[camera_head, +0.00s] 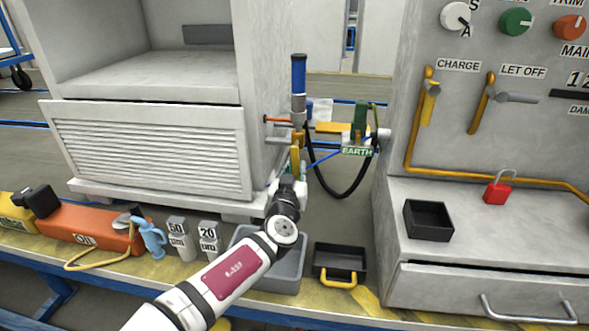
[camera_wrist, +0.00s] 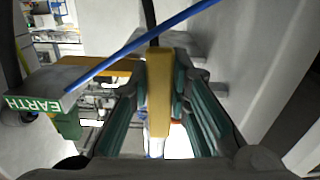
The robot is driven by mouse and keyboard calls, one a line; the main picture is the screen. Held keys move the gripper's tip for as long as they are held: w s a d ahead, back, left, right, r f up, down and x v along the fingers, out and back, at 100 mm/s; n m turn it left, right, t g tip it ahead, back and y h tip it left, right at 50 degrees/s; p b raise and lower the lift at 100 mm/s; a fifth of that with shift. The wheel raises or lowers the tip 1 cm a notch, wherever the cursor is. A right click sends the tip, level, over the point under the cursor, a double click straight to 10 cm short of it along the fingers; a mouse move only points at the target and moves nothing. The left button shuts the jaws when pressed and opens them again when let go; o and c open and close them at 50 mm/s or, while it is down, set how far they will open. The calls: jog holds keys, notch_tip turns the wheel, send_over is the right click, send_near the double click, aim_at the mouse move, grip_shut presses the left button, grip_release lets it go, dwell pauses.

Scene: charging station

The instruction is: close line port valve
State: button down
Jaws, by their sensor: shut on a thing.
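A yellow lever handle (camera_head: 295,158) sits on the pipework below a blue-handled fitting, between the louvred cabinet and the control panel. My gripper (camera_head: 291,178) reaches up to it from below. In the wrist view the yellow handle (camera_wrist: 158,90) stands lengthwise between the teal finger pads of my gripper (camera_wrist: 160,75), which is shut on it. The fingers and wrist hide part of the handle in the head view. I cannot tell the valve's exact position.
The green EARTH clamp (camera_head: 357,150) is just right of the handle. A black hose (camera_head: 345,193) loops below it, and a blue cable (camera_wrist: 140,42) crosses near my fingers. The louvred cabinet (camera_head: 150,150) is close on the left. Bins and tools line the bench below.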

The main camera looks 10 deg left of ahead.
jog(key=d+r+n+p, duration=0.5)
jog(key=n+p, duration=0.1)
jog(key=n, duration=1.1)
jog(key=shift+s+r, duration=0.15)
jog(key=shift+r, duration=0.05)
dwell(0.5)
jog(key=c, duration=1.5)
grip_release()
jog(key=shift+r, duration=0.2)
